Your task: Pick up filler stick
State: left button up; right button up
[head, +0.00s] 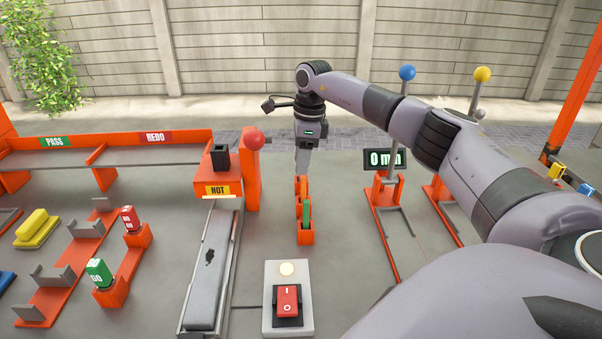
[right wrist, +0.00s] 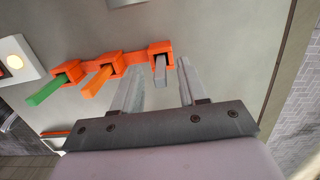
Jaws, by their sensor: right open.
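An orange rack (head: 306,239) stands on the floor ahead; in the right wrist view the rack (right wrist: 160,47) has three holders in a row. They hold a green filler stick (right wrist: 47,91), an orange stick (right wrist: 97,82) and a grey stick (right wrist: 160,72). The green stick (head: 307,211) is nearest in the head view. My right gripper (head: 303,172) is above the far end of the rack, pointing down. In the right wrist view its open fingers (right wrist: 159,66) are on either side of the grey stick, with gaps visible. My left gripper is out of view.
A red rocker switch (head: 288,300) on a pale box stands in front of the rack. Stands with a blue ball (head: 407,73) and yellow ball (head: 482,74) are right.

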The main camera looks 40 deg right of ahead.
jog(key=shift+f, duration=0.45)
jog(key=shift+c, duration=0.3)
grip_shut()
jog(key=shift+r, duration=0.1)
